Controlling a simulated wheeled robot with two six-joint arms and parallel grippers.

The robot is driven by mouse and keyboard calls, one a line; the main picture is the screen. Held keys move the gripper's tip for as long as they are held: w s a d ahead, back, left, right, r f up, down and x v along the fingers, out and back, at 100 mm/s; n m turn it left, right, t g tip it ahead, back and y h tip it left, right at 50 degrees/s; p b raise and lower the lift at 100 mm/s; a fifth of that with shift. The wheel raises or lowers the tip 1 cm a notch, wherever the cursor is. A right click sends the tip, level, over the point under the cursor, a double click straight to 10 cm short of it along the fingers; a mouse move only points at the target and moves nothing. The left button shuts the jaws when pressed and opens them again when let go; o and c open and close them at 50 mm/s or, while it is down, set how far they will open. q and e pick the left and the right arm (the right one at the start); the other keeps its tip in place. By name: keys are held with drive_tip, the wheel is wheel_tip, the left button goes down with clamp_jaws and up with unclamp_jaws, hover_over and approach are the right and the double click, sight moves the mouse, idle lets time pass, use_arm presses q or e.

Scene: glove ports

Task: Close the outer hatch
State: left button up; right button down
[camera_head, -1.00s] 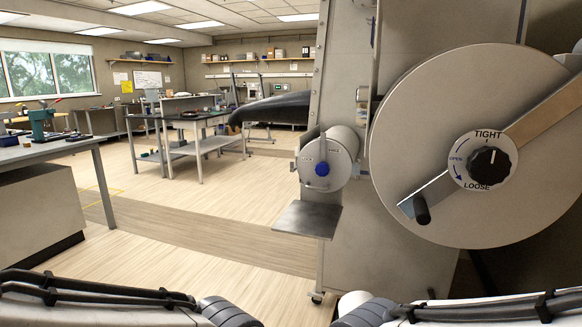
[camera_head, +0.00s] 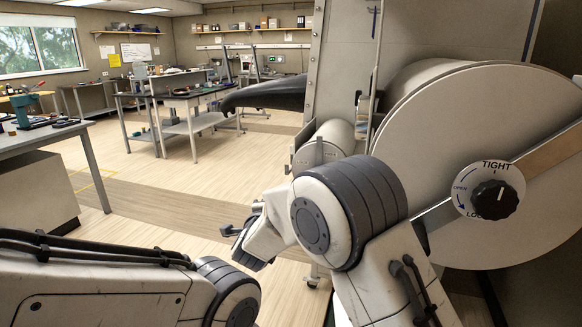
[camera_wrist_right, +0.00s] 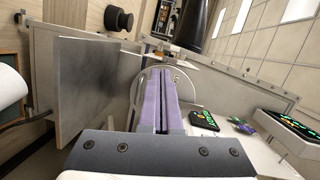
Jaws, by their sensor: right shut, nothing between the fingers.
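A large round pale-grey hatch (camera_head: 440,150) fills the right of the head view. A bar crosses its front, with a black knob (camera_head: 491,196) on a TIGHT/LOOSE dial. I cannot tell which of these is the outer hatch. My right gripper (camera_wrist_right: 162,75) is shut and empty in the right wrist view, its purple-grey fingers pointing at a pale round rim. I cannot tell whether they touch it. My left gripper is out of view; only its arm shows.
A flat metal shelf (camera_wrist_right: 92,95) stands close beside my right gripper in the wrist view. Lit dark panels (camera_wrist_right: 290,133) are at the right there. A dark glove (camera_head: 265,95) sticks out left of the cabinet. Benches stand at the left, with clear floor (camera_head: 185,215) between.

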sight(294, 171)
use_arm(q)
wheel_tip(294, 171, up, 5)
drive_tip(key=p, duration=0.4)
drive_tip(key=shift+p, duration=0.35)
use_arm(e)
drive_tip(key=w+d+m+h, duration=0.1)
drive_tip(key=w+d, duration=0.1)
drive_tip(key=w, duration=0.3)
drive_tip(key=w+d+m+h, duration=0.1)
drive_tip(key=w+d, duration=0.1)
drive_tip(key=w, duration=0.2)
drive_tip(key=w+d+m+h, duration=0.1)
drive_tip(key=w, duration=0.4)
drive_tip(key=shift+w+d+r+t, duration=0.3)
drive_tip(key=shift+d+r+t, duration=0.05)
drive_tip(key=shift+d+t, duration=0.05)
